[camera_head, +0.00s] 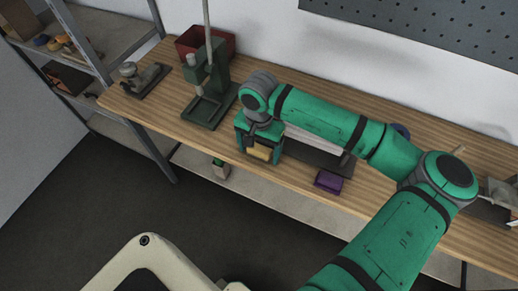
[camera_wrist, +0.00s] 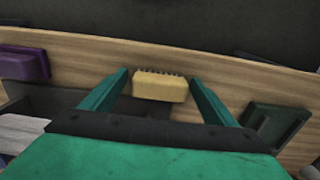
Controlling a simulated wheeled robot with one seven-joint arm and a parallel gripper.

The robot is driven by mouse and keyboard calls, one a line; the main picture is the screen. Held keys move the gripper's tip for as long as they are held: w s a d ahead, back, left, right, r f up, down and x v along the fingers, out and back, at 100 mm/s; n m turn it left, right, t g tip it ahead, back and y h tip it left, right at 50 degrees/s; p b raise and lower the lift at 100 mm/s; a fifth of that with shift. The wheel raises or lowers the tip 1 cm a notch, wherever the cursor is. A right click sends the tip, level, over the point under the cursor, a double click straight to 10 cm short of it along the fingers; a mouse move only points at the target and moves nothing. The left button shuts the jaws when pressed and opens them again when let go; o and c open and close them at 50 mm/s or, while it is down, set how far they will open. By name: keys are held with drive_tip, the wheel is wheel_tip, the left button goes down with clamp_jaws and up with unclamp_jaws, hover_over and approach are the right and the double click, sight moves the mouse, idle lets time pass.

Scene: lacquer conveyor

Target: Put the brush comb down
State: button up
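The brush comb (camera_wrist: 160,86) is a pale yellow block with a row of dark teeth along its far edge. It lies on the wooden bench top close to the front edge, and it also shows in the head view (camera_head: 260,152). My gripper (camera_wrist: 160,77) has its two green fingers spread on either side of the comb. A narrow gap shows on the left and a smaller one on the right. In the head view my gripper (camera_head: 259,149) points down over the bench. The exact contact of comb and bench is hidden.
A purple block (camera_head: 328,181) lies on the bench to the right. A green press (camera_head: 209,93) stands at the left, with a red bin (camera_head: 205,42) behind it. A metal shelf (camera_head: 113,38) stands at the far left. The bench front edge is close.

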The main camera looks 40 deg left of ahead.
sight(258, 150)
drive_tip(key=shift+r, duration=0.1)
wheel_tip(258, 150, up, 12)
idle(0.5)
drive_tip(key=shift+s, duration=0.1)
